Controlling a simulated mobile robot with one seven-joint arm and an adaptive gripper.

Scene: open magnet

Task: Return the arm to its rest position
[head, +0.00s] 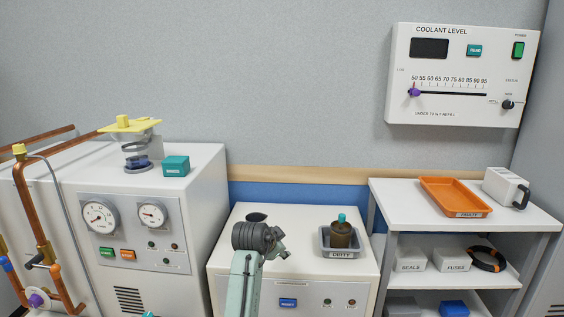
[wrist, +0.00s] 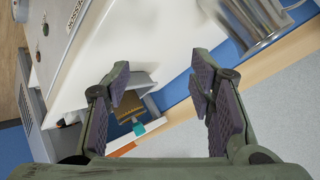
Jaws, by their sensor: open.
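My gripper (wrist: 162,90) is open in the wrist view, with its two dark padded fingers apart and nothing between them. In the head view, my pale green arm rises from the bottom edge to a dark wrist joint in front of the middle white cabinet (head: 227,270). The fingers cannot be made out clearly there. A brown bottle (head: 341,234) with a teal cap stands in a grey tray (head: 341,253) labelled DIRTY, to the right of my wrist. The bottle also shows in the wrist view (wrist: 128,115), beyond the left finger.
A white machine (head: 190,185) with gauges and copper pipes stands left. A shelf unit (head: 400,218) at right holds an orange tray (head: 455,194) and a white container (head: 505,187). A coolant panel (head: 440,107) hangs above. A shiny metal cylinder (wrist: 245,25) shows in the wrist view.

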